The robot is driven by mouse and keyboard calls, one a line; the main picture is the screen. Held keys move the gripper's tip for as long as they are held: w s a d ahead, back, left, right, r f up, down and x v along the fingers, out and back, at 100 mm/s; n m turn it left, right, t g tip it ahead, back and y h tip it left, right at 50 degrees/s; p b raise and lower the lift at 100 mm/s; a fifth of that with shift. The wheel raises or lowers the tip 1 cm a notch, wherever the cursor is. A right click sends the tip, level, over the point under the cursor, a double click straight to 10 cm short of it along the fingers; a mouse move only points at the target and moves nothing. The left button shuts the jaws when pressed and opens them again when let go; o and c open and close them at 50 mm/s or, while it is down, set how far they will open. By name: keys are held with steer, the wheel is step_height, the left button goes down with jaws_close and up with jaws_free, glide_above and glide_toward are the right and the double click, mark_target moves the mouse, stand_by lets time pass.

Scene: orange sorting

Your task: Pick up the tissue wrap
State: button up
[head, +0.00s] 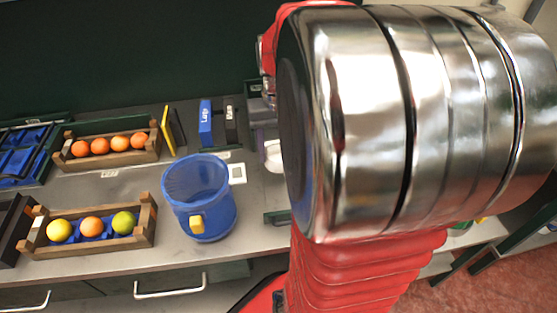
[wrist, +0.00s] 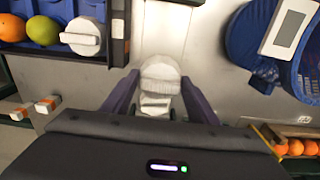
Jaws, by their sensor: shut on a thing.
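My gripper (wrist: 160,103) has one finger on each side of a white, rounded tissue wrap (wrist: 160,73) in the wrist view, and it is shut on it. The wrap's lower part runs down between the fingers toward the palm. In the head view a white piece (head: 273,155), likely the same wrap, shows at the left edge of my arm. My arm hides most of the gripper there.
A blue bin (head: 200,187) stands on the grey counter (head: 110,190) left of my arm. Wooden crates hold oranges (head: 98,147) and mixed fruit (head: 91,226). Blue (head: 206,123) and dark boxes stand behind. The wrist view also shows the bin (wrist: 245,40) close on the right.

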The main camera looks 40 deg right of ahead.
step_height(320, 180, up, 4)
steer(key=shift+r, duration=0.1)
stand_by(0.7)
